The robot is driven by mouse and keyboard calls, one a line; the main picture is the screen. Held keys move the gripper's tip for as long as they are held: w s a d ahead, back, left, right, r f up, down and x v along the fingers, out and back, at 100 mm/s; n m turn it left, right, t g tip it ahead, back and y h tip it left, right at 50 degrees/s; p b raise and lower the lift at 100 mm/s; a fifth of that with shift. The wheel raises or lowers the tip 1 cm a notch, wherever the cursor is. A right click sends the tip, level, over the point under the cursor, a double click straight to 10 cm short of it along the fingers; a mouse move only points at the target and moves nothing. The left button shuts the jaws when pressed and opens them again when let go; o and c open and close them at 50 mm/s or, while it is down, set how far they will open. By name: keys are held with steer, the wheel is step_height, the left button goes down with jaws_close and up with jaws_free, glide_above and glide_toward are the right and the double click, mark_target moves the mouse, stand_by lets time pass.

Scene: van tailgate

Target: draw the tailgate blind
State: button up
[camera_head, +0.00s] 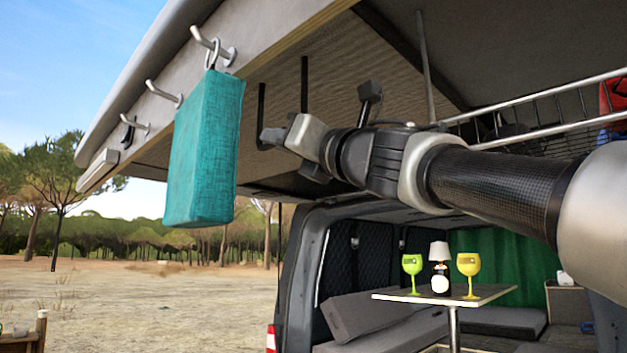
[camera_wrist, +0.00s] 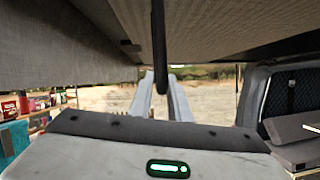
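The raised tailgate has a ribbed beige panel on its underside, which may be the blind (camera_head: 345,72); it also fills the top of the wrist view (camera_wrist: 215,22). A dark bar, like a pull handle (camera_head: 261,103), hangs from it. In the wrist view the bar (camera_wrist: 158,45) comes down from the top and ends in line with the gap between my fingers. My gripper (camera_head: 290,153) is below the panel, close to the bar's lower end. Its two grey fingers (camera_wrist: 160,98) stand apart. I cannot tell whether either touches the bar.
A teal fabric-covered block (camera_head: 205,150) hangs from a hook on the tailgate edge, left of my gripper. Two goblets and a lamp stand on the van's table (camera_head: 455,293) below. A wire rack (camera_head: 540,112) is at upper right. A shelf (camera_wrist: 38,124) stands outside.

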steer(key=shift+o, duration=0.9)
steer(key=b+v, duration=0.4)
steer(key=v, duration=1.3)
steer(key=shift+s+f, duration=0.15)
